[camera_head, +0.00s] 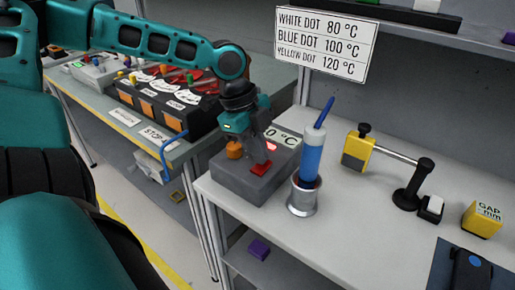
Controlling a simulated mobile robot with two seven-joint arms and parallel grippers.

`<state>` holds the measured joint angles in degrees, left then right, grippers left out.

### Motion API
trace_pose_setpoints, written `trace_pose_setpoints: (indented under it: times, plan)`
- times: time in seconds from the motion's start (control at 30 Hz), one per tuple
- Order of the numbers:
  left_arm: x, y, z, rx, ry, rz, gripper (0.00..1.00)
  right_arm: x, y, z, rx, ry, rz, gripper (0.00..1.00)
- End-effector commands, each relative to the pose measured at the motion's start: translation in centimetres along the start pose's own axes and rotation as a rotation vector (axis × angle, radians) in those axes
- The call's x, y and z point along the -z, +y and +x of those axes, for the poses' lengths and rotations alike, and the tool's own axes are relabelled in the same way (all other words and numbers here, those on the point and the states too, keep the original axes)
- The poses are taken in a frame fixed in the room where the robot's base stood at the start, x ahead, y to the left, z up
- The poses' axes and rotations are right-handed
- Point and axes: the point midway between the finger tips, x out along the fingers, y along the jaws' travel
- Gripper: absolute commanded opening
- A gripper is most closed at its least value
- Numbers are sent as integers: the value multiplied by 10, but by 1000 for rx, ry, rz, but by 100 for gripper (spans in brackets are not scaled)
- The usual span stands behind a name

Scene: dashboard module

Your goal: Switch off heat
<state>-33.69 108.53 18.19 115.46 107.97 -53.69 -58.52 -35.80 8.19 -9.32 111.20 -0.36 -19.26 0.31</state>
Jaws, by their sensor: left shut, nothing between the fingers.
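A grey heater box (236,182) stands at the left end of the light workbench. On its top are an orange knob (234,150), a red rocker-like switch (261,168), a small red light (271,146) and a display (283,138) of which "0 °C" shows. My left gripper (263,156) is shut and empty, pointing down over the box top. Its fingertips are very close to the red switch; I cannot tell whether they touch it. The gripper hides part of the box top and perhaps part of the display. My right gripper is not in view.
A blue cylinder (311,158) with a blue rod stands in a metal cup (302,197), just right of the box. A yellow-and-black fixture (359,149) stands farther right. A temperature sign (326,44) hangs behind. A second bench (148,132) with a black panel is at left.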

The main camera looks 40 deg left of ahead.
Motion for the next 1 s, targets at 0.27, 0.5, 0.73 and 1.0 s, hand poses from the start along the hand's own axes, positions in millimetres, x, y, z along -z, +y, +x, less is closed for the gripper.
trace_pose_setpoints:
  times: [0.27,0.5,0.73,1.0]
  plan:
    - [3,2,-11,0,1,-2,0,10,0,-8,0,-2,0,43]
    - [15,7,-45,5,2,-5,0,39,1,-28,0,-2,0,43]
    - [13,12,-63,9,3,-9,0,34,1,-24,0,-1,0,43]
    - [14,16,-89,9,4,-8,0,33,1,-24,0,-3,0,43]
